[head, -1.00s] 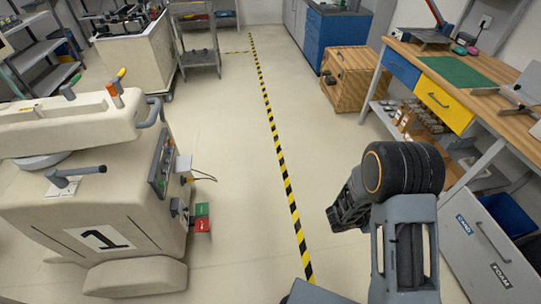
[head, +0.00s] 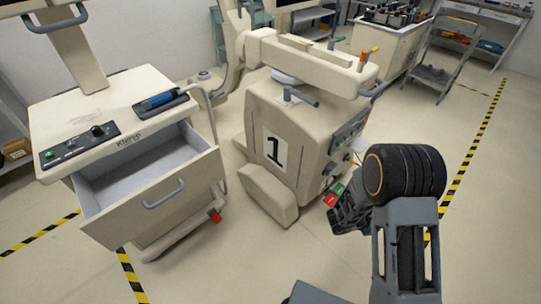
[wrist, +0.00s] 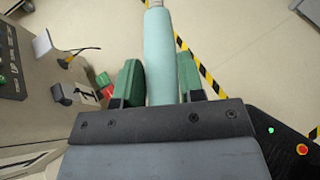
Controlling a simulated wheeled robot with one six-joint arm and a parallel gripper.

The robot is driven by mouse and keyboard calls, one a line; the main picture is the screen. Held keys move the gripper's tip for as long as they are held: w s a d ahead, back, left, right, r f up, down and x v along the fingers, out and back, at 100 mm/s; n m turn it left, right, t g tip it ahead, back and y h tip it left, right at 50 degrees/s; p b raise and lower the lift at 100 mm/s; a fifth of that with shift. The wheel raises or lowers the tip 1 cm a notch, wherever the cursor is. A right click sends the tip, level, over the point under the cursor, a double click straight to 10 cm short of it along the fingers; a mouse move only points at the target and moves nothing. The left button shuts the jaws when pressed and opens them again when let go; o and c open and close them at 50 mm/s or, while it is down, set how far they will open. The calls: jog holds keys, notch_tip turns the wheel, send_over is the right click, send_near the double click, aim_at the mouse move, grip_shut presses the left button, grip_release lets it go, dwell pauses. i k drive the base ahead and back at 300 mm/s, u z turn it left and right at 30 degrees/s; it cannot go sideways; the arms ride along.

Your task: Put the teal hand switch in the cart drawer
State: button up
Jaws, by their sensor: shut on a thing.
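In the wrist view my gripper (wrist: 160,85) is shut on the teal hand switch (wrist: 159,50), a long pale teal cylinder between its green finger pads. The switch's far end runs out of the top of that view. In the head view my gripper (head: 342,218) is partly hidden by my own arm, and the switch cannot be made out there. The cart drawer (head: 155,196) stands pulled open on the cream cart at the left, and the part of its grey inside that shows is empty. My gripper is well to the right of the drawer, apart from it.
The cart top (head: 120,83) carries a control panel (head: 79,145) and a dark tray with a blue object (head: 160,101). A bulky machine marked 1 (head: 305,135) stands between the cart and my arm. Floor is clear in front, with striped tape (head: 131,275).

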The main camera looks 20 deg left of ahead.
aim_at(132, 191)
jog(key=u, duration=2.1)
